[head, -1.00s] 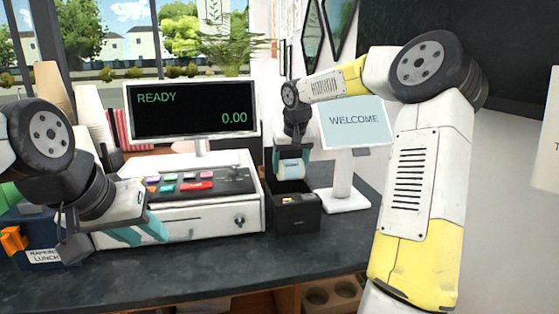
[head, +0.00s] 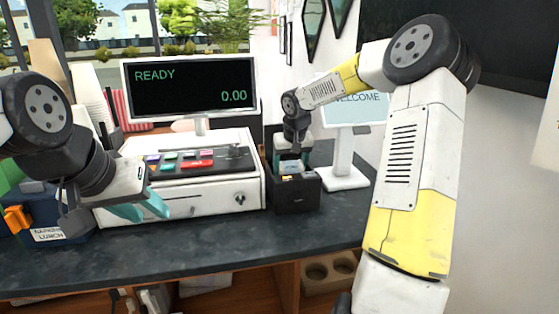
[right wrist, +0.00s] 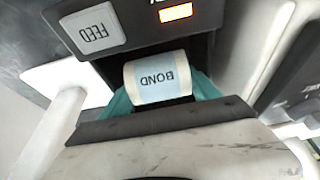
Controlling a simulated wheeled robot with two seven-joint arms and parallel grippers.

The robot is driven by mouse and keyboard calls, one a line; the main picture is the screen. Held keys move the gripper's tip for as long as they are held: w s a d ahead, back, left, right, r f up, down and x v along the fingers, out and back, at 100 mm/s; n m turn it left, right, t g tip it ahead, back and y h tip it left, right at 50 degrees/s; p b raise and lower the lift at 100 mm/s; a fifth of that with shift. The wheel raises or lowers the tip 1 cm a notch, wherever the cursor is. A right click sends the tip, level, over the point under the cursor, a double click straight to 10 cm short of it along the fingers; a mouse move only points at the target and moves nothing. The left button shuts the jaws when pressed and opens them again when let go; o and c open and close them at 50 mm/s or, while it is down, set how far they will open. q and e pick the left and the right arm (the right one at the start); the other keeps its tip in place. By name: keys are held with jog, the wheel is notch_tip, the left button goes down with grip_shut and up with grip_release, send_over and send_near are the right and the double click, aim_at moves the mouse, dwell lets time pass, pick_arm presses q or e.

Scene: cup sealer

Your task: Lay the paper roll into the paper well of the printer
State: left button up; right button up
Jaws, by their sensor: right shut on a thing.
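The paper roll, white with a pale blue label reading BOND, is held between the teal fingers of my right gripper (head: 291,166). It shows clearly in the right wrist view (right wrist: 157,78). The printer (head: 297,195) is a black box right of the cash register. The roll is at the printer's open top, behind its front panel; whether it touches the well floor is hidden. The right wrist view shows the printer's front panel (right wrist: 140,22) with a FEED button and an orange light. My left gripper (head: 143,208) is empty, teal fingers apart, before the register.
The white cash register (head: 190,202) stands left of the printer, with a READY display (head: 190,88) above it. A WELCOME screen on a white stand (head: 344,165) is close on the right. A napkin box (head: 50,232) is at the left. The counter front (head: 200,250) is clear.

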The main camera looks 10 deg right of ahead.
jog(key=shift+f, duration=1.75)
jog(key=o, duration=1.7)
jog(key=shift+r, duration=3.55)
